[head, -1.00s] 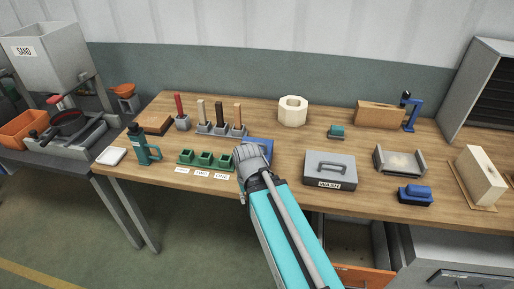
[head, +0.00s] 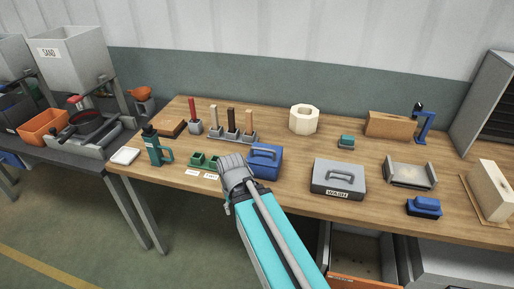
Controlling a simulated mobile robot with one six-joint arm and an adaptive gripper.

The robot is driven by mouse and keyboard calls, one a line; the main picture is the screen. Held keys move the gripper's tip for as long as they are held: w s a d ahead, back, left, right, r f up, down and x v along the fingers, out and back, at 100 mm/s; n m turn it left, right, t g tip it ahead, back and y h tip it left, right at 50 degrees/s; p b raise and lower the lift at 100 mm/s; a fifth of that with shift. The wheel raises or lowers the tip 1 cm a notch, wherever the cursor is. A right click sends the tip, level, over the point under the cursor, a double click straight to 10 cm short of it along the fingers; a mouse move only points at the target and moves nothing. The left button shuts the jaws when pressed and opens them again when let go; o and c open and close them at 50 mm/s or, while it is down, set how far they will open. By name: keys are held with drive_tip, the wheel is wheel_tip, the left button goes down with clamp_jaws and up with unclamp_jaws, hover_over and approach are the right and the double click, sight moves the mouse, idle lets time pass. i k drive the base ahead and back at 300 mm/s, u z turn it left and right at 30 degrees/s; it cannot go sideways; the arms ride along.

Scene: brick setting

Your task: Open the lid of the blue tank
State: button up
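The blue tank (head: 266,166) stands on the wooden table, just right of the end of my arm in the head view. It is a box with a handle on top, and its lid looks shut. The grey ribbed end of my arm's visible part is beside the tank's left side in the picture and may cover a little of it. No gripper fingers show, so I cannot see whether they touch the tank.
A grey box labelled WASH (head: 338,179) stands right of the tank. A cream octagonal ring (head: 304,119) stands behind.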

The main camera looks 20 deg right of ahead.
sight(259, 153)
drive_tip(key=u, duration=0.6)
drive_tip(key=k, duration=1.45)
drive_tip(key=z, duration=0.7)
drive_tip(key=i, duration=1)
